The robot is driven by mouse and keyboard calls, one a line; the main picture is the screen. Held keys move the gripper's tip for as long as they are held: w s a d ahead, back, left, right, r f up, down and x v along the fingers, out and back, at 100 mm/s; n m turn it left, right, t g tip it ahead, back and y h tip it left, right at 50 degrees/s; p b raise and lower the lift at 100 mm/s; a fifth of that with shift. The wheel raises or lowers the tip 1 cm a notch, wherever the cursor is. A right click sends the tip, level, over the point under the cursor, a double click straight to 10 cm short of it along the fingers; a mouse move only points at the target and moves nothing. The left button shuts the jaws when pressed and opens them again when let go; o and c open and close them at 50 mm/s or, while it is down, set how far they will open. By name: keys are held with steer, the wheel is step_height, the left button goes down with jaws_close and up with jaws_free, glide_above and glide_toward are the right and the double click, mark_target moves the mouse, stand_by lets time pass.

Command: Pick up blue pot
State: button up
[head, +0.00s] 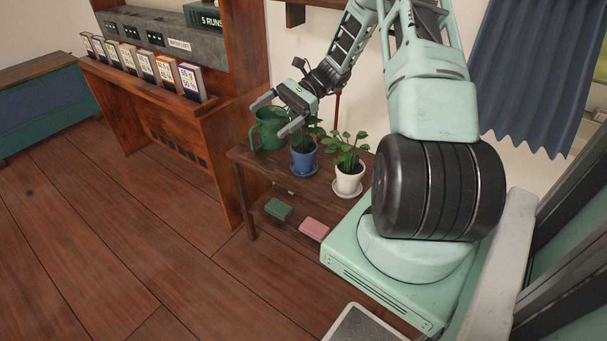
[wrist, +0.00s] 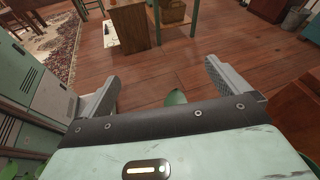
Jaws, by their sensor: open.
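The blue pot (head: 304,160) stands on a blue saucer on the small wooden table and holds a leafy green plant, partly hidden behind my gripper. My gripper (head: 277,116) is open, its two fingers apart, above and just left of the plant in the head view. In the wrist view the fingers (wrist: 168,80) are spread with floor beyond and a green leaf tip (wrist: 176,97) showing between them at the gripper's edge. The pot itself does not show in the wrist view.
A white pot (head: 348,180) with a plant stands right of the blue pot. A green watering can (head: 268,130) stands close on the left. The lower shelf holds a green box (head: 278,209) and a pink box (head: 314,229). A wooden cabinet (head: 202,125) rises at left.

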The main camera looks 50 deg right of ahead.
steer(key=s+d+f+m+t+b, duration=0.25)
steer(key=d+f+m+t, duration=0.2)
steer(key=d, duration=0.35)
steer(key=s+d+f+m+t+b, duration=0.1)
steer(key=s+d+f+m+t, duration=0.25)
steer(key=d+f, duration=0.4)
steer(key=b, duration=0.2)
glide_toward(304, 151)
steer(key=shift+w+a+f+n+t+h, duration=0.15)
steer(key=shift+w+a+f, duration=0.15)
steer(key=shift+w, duration=0.2)
steer(key=shift+w+a+f+n+t+h, duration=0.15)
steer(key=shift+w+a+f, duration=0.15)
steer(key=shift+w, duration=0.25)
steer(key=shift+x, duration=3.75)
steer(key=shift+r, duration=0.1)
steer(key=c, duration=1.6)
